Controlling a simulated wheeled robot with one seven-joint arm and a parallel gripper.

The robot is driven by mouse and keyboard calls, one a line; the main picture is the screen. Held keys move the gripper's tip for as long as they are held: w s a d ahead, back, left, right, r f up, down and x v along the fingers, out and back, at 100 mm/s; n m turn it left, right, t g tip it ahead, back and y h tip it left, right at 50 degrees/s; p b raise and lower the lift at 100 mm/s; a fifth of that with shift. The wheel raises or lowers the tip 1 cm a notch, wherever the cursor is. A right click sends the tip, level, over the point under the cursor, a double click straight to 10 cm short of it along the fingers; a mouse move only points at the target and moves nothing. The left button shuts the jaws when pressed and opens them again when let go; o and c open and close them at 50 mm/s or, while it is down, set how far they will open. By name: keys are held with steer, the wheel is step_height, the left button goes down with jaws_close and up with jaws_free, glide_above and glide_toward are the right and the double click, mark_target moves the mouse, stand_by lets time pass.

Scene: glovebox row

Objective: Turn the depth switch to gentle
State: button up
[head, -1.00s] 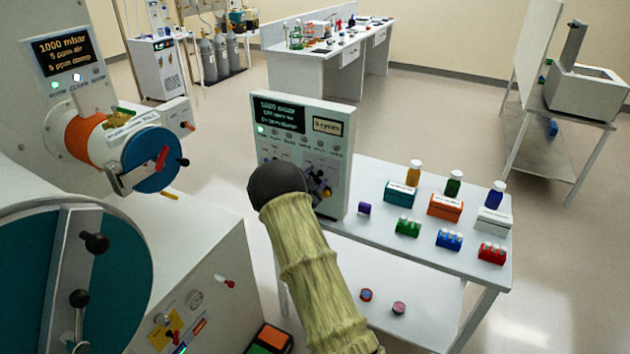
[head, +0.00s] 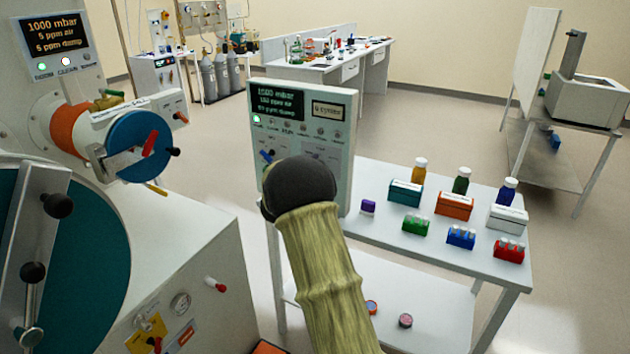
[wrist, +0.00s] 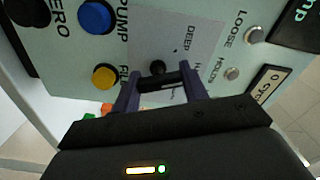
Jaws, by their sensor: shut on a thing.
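The depth switch (wrist: 157,67) is a small black knob on the pale control panel, in the wrist view. The word DEEP is printed just above and to its right; I see no readable gentle label. My gripper (wrist: 158,82) has its two dark fingers on either side of a black bar at the switch, shut on it. The panel (head: 345,185) stands upright on the white table in the head view. My forearm and round black wrist cover its lower part there, so the switch and fingers are hidden.
A blue button (wrist: 94,16) and a yellow button (wrist: 104,77) sit close left of the fingers. Colored boxes and vials, including a green box (head: 415,226), stand on the table right of my arm.

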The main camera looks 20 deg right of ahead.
steer(key=shift+f+m+b, duration=0.1)
steer(key=shift+m+b, duration=0.25)
steer(key=shift+m, duration=0.05)
steer(key=o, duration=1)
steer(key=shift+s+a, duration=0.1)
steer(key=b+v, duration=0.2)
steer(key=v, duration=1.5)
steer(key=shift+s+a, duration=0.1)
